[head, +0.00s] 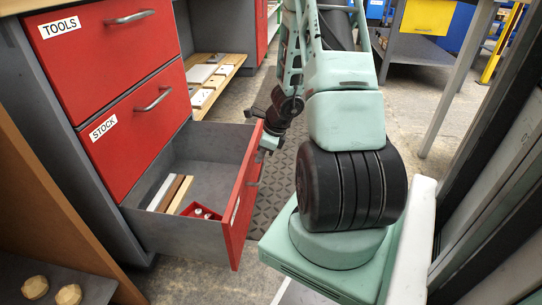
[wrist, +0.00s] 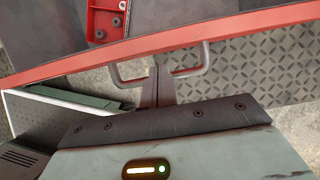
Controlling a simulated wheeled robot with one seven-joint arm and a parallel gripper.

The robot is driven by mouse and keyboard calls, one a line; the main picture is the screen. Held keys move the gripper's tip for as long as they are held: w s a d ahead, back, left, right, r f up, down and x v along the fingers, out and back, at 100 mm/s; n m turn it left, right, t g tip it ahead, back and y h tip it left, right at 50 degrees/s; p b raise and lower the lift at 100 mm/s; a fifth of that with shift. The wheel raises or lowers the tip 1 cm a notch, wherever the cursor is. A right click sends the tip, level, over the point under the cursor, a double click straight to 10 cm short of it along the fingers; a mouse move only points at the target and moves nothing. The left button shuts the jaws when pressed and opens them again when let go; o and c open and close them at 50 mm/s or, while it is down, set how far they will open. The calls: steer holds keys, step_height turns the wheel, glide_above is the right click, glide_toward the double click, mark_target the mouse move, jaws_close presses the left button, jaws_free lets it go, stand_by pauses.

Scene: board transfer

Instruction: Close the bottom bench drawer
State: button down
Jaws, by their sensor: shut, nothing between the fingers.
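The bottom bench drawer (head: 180,235) is pulled far out below the STOCK drawer. It has grey walls and a red front (head: 242,200). Its grey bar handle (wrist: 203,62) shows on the outside of the red front in the wrist view (wrist: 250,32). My gripper (wrist: 160,68) is shut and empty, with its fingers overlapping the middle of the handle bar. I cannot tell whether they touch it. In the head view my gripper (head: 268,140) is at the drawer front's upper edge, and its fingertips are hidden there.
The TOOLS drawer (head: 95,30) and STOCK drawer (head: 140,125) above are shut. The open drawer holds a small red tray (head: 203,212) and several strips (head: 172,194). A wooden board with pale pieces (head: 213,80) lies beyond. Dark patterned matting (head: 277,190) lies beside the drawer.

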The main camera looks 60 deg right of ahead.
steer(key=shift+w+a, duration=0.2)
steer(key=shift+w, duration=0.35)
